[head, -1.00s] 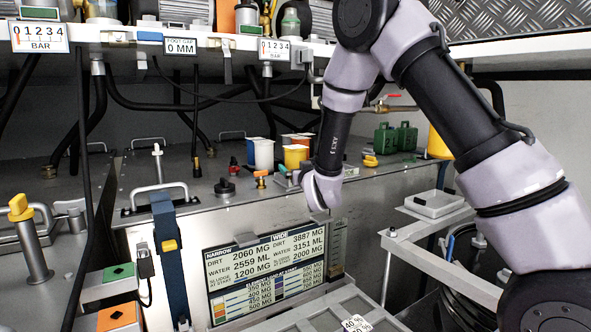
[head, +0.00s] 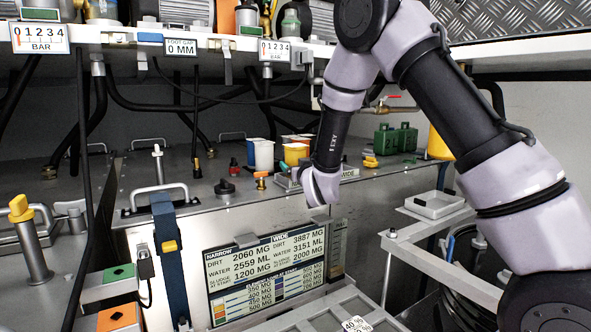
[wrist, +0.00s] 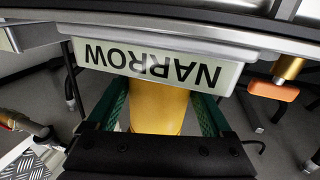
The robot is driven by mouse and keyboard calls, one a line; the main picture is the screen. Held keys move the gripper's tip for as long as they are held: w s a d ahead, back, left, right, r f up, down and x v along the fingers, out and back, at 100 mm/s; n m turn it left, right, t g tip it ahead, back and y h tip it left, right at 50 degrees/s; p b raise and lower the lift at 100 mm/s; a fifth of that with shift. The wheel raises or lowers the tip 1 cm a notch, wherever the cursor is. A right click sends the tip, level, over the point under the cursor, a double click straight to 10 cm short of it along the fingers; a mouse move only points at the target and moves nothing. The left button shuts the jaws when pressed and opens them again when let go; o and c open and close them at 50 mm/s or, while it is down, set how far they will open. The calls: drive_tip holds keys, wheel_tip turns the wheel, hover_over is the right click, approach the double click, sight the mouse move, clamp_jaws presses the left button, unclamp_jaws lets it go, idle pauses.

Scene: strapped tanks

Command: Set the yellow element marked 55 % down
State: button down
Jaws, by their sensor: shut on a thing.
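A yellow element (wrist: 157,112) stands between the green fingers of my gripper (wrist: 160,98) in the wrist view, and the fingers close on its sides. Its far end runs out of sight under a NARROW label (wrist: 152,62), which reads upside down. No 55 % mark shows. In the head view my gripper (head: 320,187) is over the front edge of the tank top, next to a small holder with a WIDE label (head: 348,172). The fingers and the held element are hidden there. Another yellow cylinder (head: 294,154) stands behind, its marking unreadable.
A white cylinder (head: 264,153) stands beside the yellow one. An orange-handled valve (head: 261,179) and a black knob (head: 225,187) are left of my gripper. A chart panel (head: 265,275) is on the tank front below. Green canisters (head: 396,139) stand at the back right.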

sight(298, 145)
drive_tip(key=r, duration=0.8)
drive_tip(key=shift+d+r, duration=0.3)
drive_tip(key=shift+r, duration=0.05)
drive_tip(key=s+d+f, duration=0.3)
drive_tip(key=d, duration=0.7)
drive_tip(key=s+d+f, duration=0.3)
drive_tip(key=s+d, duration=0.1)
drive_tip(key=d, duration=0.6)
drive_tip(key=x, duration=1.7)
drive_tip(key=shift+w+a+r, duration=0.15)
drive_tip(key=shift+a+r, duration=0.05)
drive_tip(key=shift+r, duration=0.05)
drive_tip(key=shift+w+a+f, duration=0.1)
drive_tip(key=shift+w+f, duration=0.15)
wheel_tip(298, 145, down, 3)
drive_tip(key=shift+f, duration=0.1)
